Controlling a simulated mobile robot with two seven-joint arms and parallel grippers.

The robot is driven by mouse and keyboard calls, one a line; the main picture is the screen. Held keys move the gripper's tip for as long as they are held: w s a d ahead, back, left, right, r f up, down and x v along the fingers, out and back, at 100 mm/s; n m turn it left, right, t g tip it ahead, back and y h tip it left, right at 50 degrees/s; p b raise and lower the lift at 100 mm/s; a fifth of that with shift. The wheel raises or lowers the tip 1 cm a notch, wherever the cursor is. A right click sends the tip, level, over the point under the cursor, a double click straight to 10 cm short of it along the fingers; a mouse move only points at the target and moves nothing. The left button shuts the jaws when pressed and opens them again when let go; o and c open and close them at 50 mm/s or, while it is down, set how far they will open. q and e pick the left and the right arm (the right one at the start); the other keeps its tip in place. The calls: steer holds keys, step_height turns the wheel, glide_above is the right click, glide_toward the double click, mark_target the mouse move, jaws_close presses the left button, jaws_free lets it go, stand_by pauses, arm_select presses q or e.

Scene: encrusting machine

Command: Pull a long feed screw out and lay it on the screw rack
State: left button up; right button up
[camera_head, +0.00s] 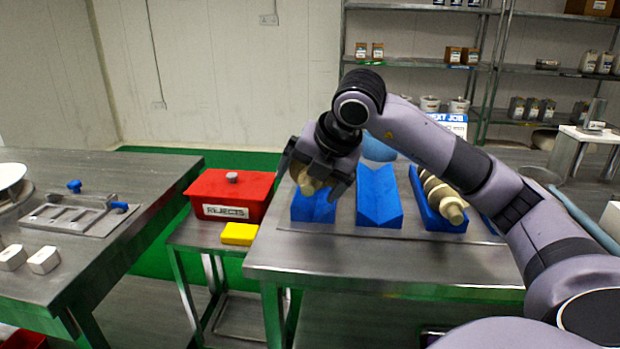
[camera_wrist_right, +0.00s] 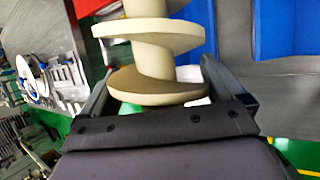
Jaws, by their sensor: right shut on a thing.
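My right gripper (camera_head: 318,178) is at the left end of the screw rack, its wrist pointing down. It is shut on a cream feed screw (camera_wrist_right: 152,45), whose wide flights show between the fingers in the right wrist view. In the head view only a small cream part of this screw (camera_head: 306,184) shows; the gripper hides the rest. It is at the leftmost blue cradle (camera_head: 316,208); I cannot tell whether it rests there. The middle blue cradle (camera_head: 379,197) is empty. Another cream screw (camera_head: 441,196) lies in the cradle to its right. My left gripper is not in view.
A red REJECTS box (camera_head: 229,194) and a yellow block (camera_head: 239,234) sit on a lower stand left of the rack table (camera_head: 380,262). A steel table (camera_head: 110,172) at left holds a metal frame (camera_head: 80,215). Shelves stand behind. The table's front strip is clear.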

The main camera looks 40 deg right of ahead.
steer(key=shift+f+b, duration=0.95)
steer(key=shift+f, duration=0.05)
steer(key=shift+r+p, duration=1.8)
steer(key=shift+r, duration=0.4)
steer(key=o, duration=1.1)
steer(key=shift+c, duration=0.2)
steer(key=p+v, duration=0.3)
steer(key=v, duration=0.4)
steer(key=shift+r, duration=0.15)
